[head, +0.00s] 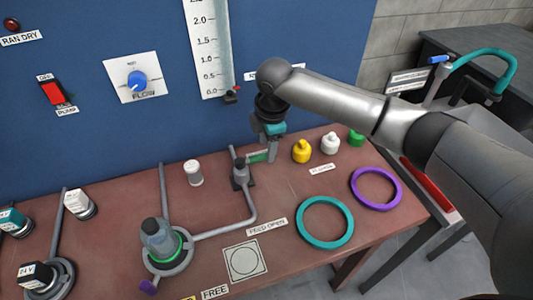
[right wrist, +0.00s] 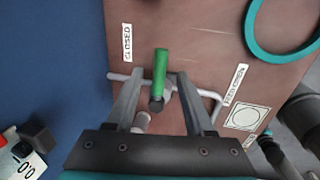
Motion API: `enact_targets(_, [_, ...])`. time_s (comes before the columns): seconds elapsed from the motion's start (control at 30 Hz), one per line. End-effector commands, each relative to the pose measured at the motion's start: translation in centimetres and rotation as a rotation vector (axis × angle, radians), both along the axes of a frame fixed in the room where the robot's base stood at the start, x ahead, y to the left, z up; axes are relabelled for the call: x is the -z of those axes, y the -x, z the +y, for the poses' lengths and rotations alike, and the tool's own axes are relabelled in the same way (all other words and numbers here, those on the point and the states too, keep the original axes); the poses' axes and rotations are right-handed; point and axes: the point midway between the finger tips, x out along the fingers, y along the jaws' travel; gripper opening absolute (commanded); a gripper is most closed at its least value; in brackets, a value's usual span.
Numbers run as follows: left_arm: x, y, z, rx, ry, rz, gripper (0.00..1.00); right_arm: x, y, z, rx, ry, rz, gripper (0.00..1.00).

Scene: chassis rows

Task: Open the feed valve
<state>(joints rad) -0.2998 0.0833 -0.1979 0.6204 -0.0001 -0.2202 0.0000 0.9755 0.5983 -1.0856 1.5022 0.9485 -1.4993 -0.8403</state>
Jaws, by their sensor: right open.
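The feed valve has a grey body (head: 240,173) on the pipe at the back of the bench. Its green lever (head: 258,157) points right in the head view, away from the body. The right wrist view shows the green lever (right wrist: 161,70) lying between the fingertips. My right gripper (right wrist: 160,80) is open, with one finger on each side of the lever and gaps showing. In the head view, my right gripper (head: 272,150) comes down by the lever and partly hides it. A FEED OPEN label (head: 267,227) lies on the bench. A CLOSED label (right wrist: 127,43) shows near the wall.
Yellow (head: 302,151), white (head: 331,143) and green (head: 356,138) bottles stand right of the gripper. A teal ring (head: 302,229) and a purple ring (head: 356,199) lie on the bench. The blue panel (head: 110,130) stands close behind.

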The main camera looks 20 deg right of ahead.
Motion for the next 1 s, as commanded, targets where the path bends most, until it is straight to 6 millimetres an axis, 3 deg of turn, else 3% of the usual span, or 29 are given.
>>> enact_targets(0.2, [0.6, 0.0, -0.2, 0.0, 0.003, 0.001, 0.82, 2.2, -0.4, 0.1, -0.001, 0.0, 0.001, 0.53])
enact_targets(0.53, [0.6, 0.0, -0.4, 0.0, 0.005, 0.001, 0.82, 2.4, -0.5, 0.0, -0.001, 0.0, 0.0, 0.53])
enact_targets(1.0, [0.7, 0.1, -0.4, 0.002, 0.006, 0.001, 0.82, 2.4, -0.5, 0.0, -0.001, 0.0, 0.0, 0.0])
